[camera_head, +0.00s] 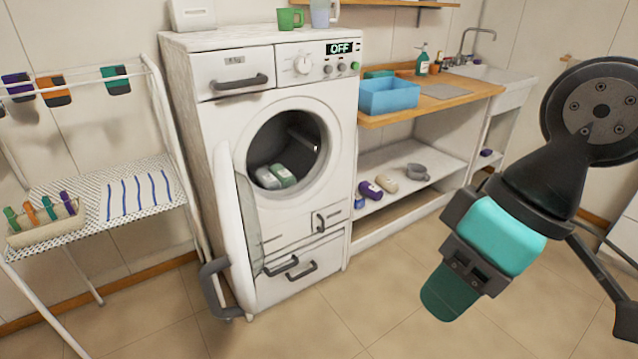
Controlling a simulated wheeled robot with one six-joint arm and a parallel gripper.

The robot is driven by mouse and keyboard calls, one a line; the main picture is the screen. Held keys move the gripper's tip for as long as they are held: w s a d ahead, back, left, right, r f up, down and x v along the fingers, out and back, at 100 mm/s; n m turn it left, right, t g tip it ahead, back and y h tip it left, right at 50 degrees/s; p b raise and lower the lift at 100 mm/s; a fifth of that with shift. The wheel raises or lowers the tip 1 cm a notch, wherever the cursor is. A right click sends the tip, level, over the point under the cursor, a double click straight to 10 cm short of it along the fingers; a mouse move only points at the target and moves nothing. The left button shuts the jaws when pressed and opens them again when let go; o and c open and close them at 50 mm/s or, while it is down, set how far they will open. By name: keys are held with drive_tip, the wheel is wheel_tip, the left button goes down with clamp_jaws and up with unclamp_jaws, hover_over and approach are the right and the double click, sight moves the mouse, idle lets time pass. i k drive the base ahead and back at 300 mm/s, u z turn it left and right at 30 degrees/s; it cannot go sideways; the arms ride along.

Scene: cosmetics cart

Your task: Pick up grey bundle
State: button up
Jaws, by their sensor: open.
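The grey bundle (267,178) lies in the bottom of the washing machine drum, on the left. A greenish bundle (283,175) lies against its right side. The round door (238,235) of the washing machine (219,125) stands open, swung to the left. My gripper (450,290), with teal and dark green parts, points down over the floor at the right. It is open and well apart from the drum. The gap between its fingers is not clearly visible from here.
Purple (371,190) and beige (387,185) bundles and a grey mug (417,172) are on the low shelf. A blue bin (389,97) sits on the wooden counter. A drying rack (127,185) stands left of the open door. The floor in front is clear.

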sight(266, 181)
drive_tip(key=z, duration=1.05)
drive_tip(key=i, duration=1.5)
drive_tip(key=u, duration=0.55)
drive_tip(key=i, duration=0.8)
drive_tip(key=u, duration=1.35)
drive_tip(key=i, duration=0.9)
drive_tip(key=u, duration=0.7)
